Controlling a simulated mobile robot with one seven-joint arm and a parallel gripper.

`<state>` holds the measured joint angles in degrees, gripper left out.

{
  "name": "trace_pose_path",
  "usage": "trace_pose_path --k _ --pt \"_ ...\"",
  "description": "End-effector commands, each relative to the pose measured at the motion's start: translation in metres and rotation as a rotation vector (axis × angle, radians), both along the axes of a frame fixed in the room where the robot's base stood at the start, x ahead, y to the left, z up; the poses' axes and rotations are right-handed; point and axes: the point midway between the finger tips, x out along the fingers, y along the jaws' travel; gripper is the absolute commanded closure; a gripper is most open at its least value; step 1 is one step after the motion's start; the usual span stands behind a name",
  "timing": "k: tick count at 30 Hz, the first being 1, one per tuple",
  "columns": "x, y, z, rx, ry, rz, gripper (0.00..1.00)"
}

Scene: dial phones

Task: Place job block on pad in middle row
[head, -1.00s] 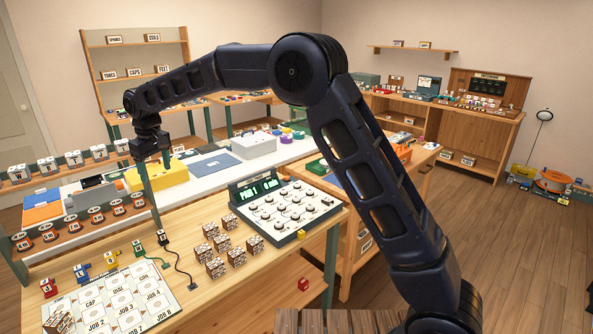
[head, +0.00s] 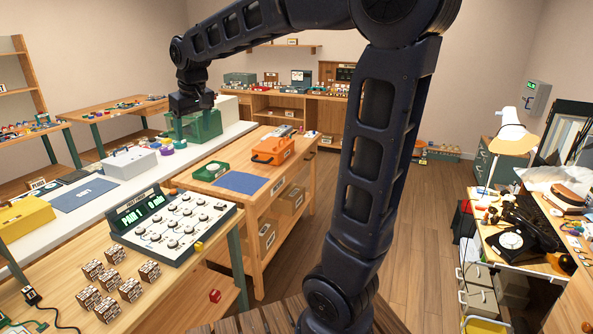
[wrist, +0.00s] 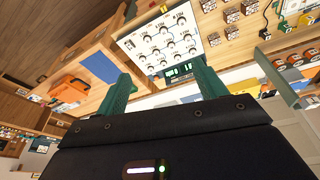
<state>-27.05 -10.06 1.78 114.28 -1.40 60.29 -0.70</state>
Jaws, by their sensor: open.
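Several small brown-and-white labelled blocks (head: 130,289) stand in rows on the wooden bench at lower left, beside the control panel. I cannot read which are job blocks. Some also show at the top of the wrist view (wrist: 228,31). My gripper (head: 193,125) is high over the far benches, away from the blocks. In the wrist view its green fingers (wrist: 193,65) are spread wide with nothing between them.
The panel (head: 175,225) with knobs and a green display stands right of the blocks. Beyond are an orange toolbox (head: 273,150), a blue mat (head: 241,183) and a yellow box (head: 25,217). A cluttered desk (head: 490,255) stands at right. Wooden floor between is clear.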

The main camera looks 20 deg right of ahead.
Motion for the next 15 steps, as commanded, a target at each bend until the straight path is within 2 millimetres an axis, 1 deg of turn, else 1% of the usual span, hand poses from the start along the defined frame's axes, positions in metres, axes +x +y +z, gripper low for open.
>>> trace_pose_path --k 1,3,5,6,9,11,12,15 --pt "-0.010 -0.025 0.001 0.006 -0.010 -0.037 0.30" --pt "-0.024 -0.054 -0.002 0.012 -0.018 -0.083 0.30" --pt "-0.037 -0.077 -0.004 0.018 -0.028 -0.122 0.30" --pt "-0.046 -0.091 -0.007 0.022 -0.032 -0.147 0.30" --pt "-0.070 -0.126 -0.015 0.030 -0.047 -0.212 0.30" --pt "-0.085 -0.145 -0.021 0.035 -0.056 -0.251 0.30" --pt "-0.096 -0.157 -0.026 0.038 -0.062 -0.277 0.30" --pt "-0.123 -0.184 -0.039 0.045 -0.078 -0.342 0.30"
